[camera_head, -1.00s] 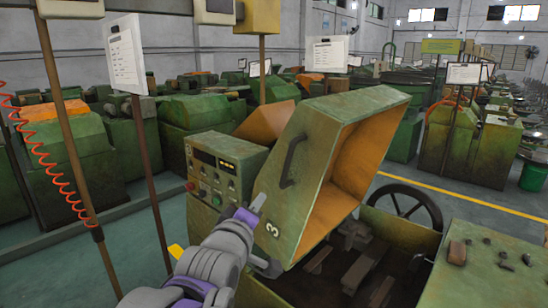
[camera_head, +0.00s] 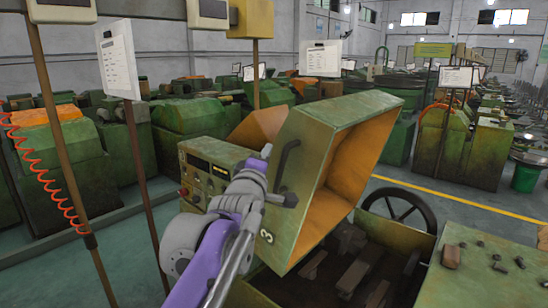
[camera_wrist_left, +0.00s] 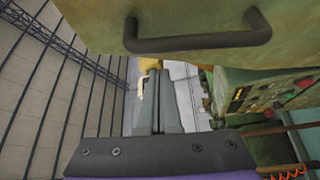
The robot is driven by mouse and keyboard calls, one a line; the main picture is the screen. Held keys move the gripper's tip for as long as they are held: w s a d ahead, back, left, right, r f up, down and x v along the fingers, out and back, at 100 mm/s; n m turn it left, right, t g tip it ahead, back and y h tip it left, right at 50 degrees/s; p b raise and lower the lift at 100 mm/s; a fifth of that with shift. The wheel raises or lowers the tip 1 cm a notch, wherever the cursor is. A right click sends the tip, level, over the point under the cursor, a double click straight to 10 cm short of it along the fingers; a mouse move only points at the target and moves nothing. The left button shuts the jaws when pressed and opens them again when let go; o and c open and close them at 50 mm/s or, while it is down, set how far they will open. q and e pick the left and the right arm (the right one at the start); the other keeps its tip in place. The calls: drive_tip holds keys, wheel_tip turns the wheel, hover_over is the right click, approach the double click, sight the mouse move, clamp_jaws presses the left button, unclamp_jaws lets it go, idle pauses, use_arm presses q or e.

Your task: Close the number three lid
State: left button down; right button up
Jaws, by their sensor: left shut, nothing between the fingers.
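The number three lid (camera_head: 312,150) is a worn green hood with an orange inside and a "3" on its near side. It stands open, tilted up over the machine's bay (camera_head: 345,275). Its dark bar handle (camera_head: 287,165) is on the left face. In the left wrist view the handle (camera_wrist_left: 200,42) crosses the top, in front of the lid face (camera_wrist_left: 180,18). My left gripper (camera_head: 266,153) is just left of the handle in the head view; its fingers (camera_wrist_left: 153,75) are shut and empty. I cannot tell whether it touches the lid. My right gripper is not in view.
A control panel (camera_head: 212,170) with buttons stands close behind my left arm. A handwheel (camera_head: 400,207) is right of the lid. Posts with signs (camera_head: 118,60) stand at the left.

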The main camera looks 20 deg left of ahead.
use_arm(q)
drive_tip(key=shift+s+d+f, duration=0.15)
drive_tip(key=shift+s+d, duration=0.05)
drive_tip(key=shift+d, duration=0.35)
drive_tip(key=shift+s+d+f, duration=0.1)
drive_tip(key=shift+s+d, duration=0.05)
drive_tip(key=shift+d, duration=0.4)
